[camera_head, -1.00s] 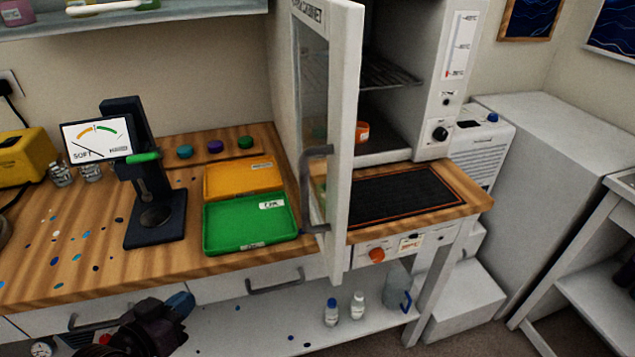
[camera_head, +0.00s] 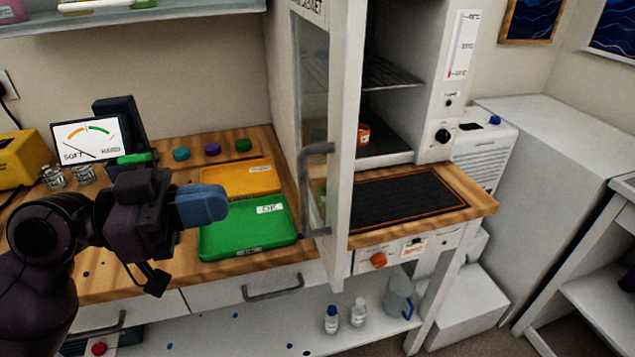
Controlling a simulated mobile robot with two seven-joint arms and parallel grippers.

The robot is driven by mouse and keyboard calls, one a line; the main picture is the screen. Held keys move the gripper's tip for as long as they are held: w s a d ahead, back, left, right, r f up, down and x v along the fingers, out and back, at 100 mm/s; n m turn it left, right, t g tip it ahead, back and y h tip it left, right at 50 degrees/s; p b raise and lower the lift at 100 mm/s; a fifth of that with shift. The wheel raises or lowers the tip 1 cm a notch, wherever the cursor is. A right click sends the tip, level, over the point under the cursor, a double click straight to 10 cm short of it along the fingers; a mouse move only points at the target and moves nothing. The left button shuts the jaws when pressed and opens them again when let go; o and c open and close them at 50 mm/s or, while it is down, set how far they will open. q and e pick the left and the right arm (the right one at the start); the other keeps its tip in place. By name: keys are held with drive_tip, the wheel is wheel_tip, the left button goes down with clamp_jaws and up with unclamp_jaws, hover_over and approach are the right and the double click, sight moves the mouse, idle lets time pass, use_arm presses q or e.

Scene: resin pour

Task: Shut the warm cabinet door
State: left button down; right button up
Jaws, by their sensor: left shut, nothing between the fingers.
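The warm cabinet (camera_head: 442,60) stands on the bench at the back right. Its door (camera_head: 346,110) is swung wide open toward me, with a window in its panel and a grey handle (camera_head: 311,190) on the face turned left. Inside the cabinet are a wire shelf (camera_head: 388,72) and a small orange item (camera_head: 363,134). My left gripper (camera_head: 222,204) is shut and empty, with blue fingertips. It is above the bench, in front of the green tray and left of the door handle, apart from the door. My right gripper is not in view.
A green tray (camera_head: 245,245) and an orange tray (camera_head: 232,188) lie on the bench left of the door. A gauge stand (camera_head: 92,140) is behind my left arm. A black mat (camera_head: 405,203) lies before the cabinet opening. Bottles (camera_head: 331,320) stand on the lower shelf.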

sight(338, 183)
use_arm(q)
drive_tip(key=p+x, duration=0.2)
drive_tip(key=x, duration=1)
drive_tip(key=shift+w+d, duration=0.1)
drive_tip(key=shift+d, duration=0.25)
